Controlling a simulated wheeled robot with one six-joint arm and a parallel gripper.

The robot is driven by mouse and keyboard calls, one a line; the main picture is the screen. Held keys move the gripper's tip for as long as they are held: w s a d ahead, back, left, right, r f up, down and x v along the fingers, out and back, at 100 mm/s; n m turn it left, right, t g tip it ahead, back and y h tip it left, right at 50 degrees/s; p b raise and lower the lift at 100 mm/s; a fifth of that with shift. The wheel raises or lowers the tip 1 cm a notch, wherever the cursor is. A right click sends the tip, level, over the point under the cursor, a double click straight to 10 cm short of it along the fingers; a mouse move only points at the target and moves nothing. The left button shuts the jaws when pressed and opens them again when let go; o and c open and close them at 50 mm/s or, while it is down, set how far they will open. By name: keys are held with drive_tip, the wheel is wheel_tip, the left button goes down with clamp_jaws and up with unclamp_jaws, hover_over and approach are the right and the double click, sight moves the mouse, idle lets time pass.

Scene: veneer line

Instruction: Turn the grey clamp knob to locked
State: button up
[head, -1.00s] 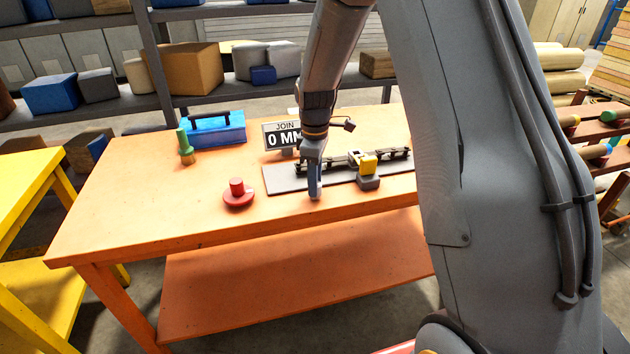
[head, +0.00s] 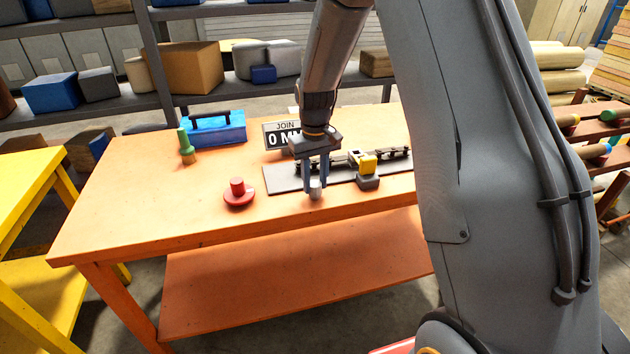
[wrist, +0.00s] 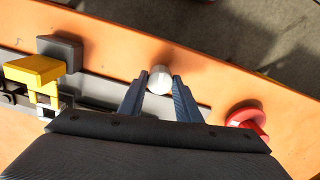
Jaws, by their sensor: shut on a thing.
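The grey clamp knob (head: 316,190) is a small light-grey round piece at the front edge of the grey clamp plate (head: 282,179) on the orange table. In the wrist view the knob (wrist: 160,78) shows as a pale round top between the fingertips. My gripper (head: 315,188) points down with one blue-grey finger on each side of the knob, shut on it. In the wrist view my gripper (wrist: 158,82) has its fingers left and right of the knob. No lock marking on the knob is readable.
A yellow-and-grey block (head: 367,168) stands just right of the knob. A red knob-like piece (head: 238,193) lies to the left. The display sign (head: 283,135) stands behind my gripper, partly hidden. A blue toolbox (head: 215,128) and green-topped piece (head: 186,147) are at the back left.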

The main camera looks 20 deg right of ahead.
sight(315, 184)
drive_tip(key=shift+m, duration=0.9)
drive_tip(key=o, duration=1.1)
drive_tip(key=shift+c, duration=0.2)
wheel_tip(315, 184, up, 6)
drive_tip(key=shift+w+r+b, duration=0.1)
drive_tip(key=shift+r+b, duration=0.1)
drive_tip(key=shift+b, duration=0.7)
drive_tip(key=shift+r, duration=0.75)
